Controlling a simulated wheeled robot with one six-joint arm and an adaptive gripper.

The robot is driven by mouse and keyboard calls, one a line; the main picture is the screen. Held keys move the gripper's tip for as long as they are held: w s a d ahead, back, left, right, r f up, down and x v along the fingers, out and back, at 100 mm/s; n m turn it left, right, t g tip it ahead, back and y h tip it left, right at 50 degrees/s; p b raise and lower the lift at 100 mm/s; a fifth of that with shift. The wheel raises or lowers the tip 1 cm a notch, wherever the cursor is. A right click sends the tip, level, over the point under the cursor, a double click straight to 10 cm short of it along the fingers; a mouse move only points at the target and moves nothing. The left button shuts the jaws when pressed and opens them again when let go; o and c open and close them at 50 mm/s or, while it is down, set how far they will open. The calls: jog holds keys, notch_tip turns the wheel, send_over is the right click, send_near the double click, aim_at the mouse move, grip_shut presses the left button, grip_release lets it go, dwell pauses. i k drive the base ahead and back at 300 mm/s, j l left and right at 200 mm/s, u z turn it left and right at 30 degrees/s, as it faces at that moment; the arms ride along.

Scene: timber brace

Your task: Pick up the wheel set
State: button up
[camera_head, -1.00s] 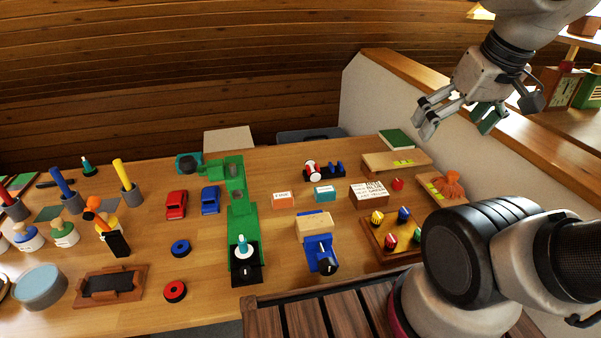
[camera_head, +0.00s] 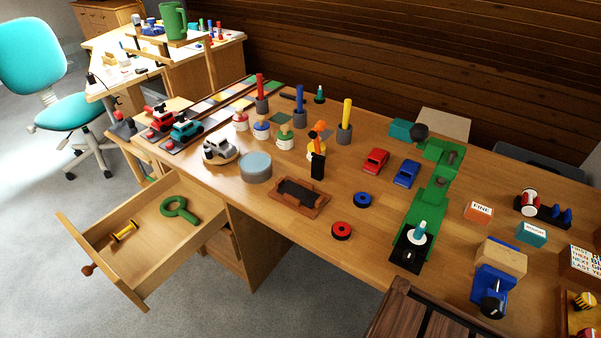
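I cannot tell for certain which thing is the wheel set. A small yellow piece with dark ends (camera_head: 124,232), like two wheels on an axle, lies in the open drawer (camera_head: 150,268) at lower left. A wooden tray (camera_head: 566,318), cut by the right edge, holds a yellow and black wheel-like piece (camera_head: 584,300) and part of a red one. My gripper is out of view.
A green ring with a handle (camera_head: 179,210) shares the drawer, which juts out over the floor. A green press (camera_head: 431,200), a blue vise (camera_head: 492,290), toy cars (camera_head: 375,161) and paint pots crowd the bench. Grey floor (camera_head: 300,290) is clear in front.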

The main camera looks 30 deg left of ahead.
aim_at(116, 238)
jog(key=k+u, duration=0.1)
jog(key=u, duration=0.35)
jog(key=k+u, duration=0.1)
jog(key=u, duration=0.35)
jog(key=i+l+u, duration=0.1)
jog(key=u, duration=1.65)
jog(key=i+j+z, duration=0.2)
jog(key=i+j, duration=0.15)
jog(key=j, duration=0.2)
jog(key=i+j+z, duration=0.1)
jog(key=j, duration=0.2)
jog(key=z, duration=2.85)
jog(key=u, duration=2.75)
